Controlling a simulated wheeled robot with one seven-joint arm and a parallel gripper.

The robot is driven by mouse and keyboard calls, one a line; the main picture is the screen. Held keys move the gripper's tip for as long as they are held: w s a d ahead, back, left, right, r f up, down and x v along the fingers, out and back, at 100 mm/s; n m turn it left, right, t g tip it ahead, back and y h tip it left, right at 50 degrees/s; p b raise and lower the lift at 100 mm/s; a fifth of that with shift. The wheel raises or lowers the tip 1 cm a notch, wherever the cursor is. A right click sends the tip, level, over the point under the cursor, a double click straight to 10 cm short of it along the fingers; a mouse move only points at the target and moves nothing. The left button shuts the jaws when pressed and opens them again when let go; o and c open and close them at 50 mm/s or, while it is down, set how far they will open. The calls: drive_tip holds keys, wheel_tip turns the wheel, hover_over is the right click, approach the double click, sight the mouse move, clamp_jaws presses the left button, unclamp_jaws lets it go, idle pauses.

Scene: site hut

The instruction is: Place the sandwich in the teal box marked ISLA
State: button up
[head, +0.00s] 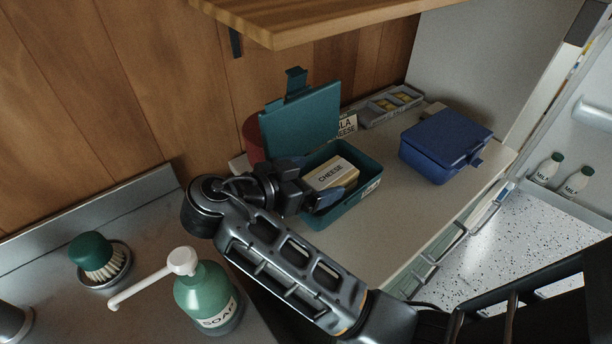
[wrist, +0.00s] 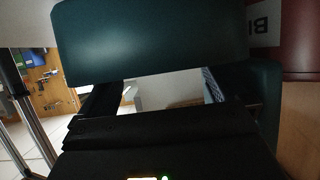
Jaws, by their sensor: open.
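The teal box (head: 345,208) stands on the pale counter with its lid (head: 300,122) raised. A pale label shows on its right end, too small to read. The sandwich, a pale pack marked CHEESE (head: 330,174), lies inside the box, its top near the rim. My gripper (head: 325,187) is at the box's left side, low over the opening and beside the pack. Its jaws are open; a dark finger partly covers the pack's near side. In the wrist view, the teal lid (wrist: 150,45) fills the top, and a pale surface shows between my open fingers (wrist: 160,92).
A closed blue box (head: 445,146) stands to the right. Behind the teal box are a card reading "LA CHEESE" (head: 347,126), a grey tray (head: 388,104) and a red container (head: 254,142). A wooden shelf (head: 320,22) overhangs. A soap bottle (head: 207,296) and brush (head: 98,256) stand left.

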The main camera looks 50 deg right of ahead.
drive_tip(key=shift+p+v, duration=1)
drive_tip(key=shift+p, duration=0.4)
drive_tip(key=shift+a, duration=0.1)
idle(0.7)
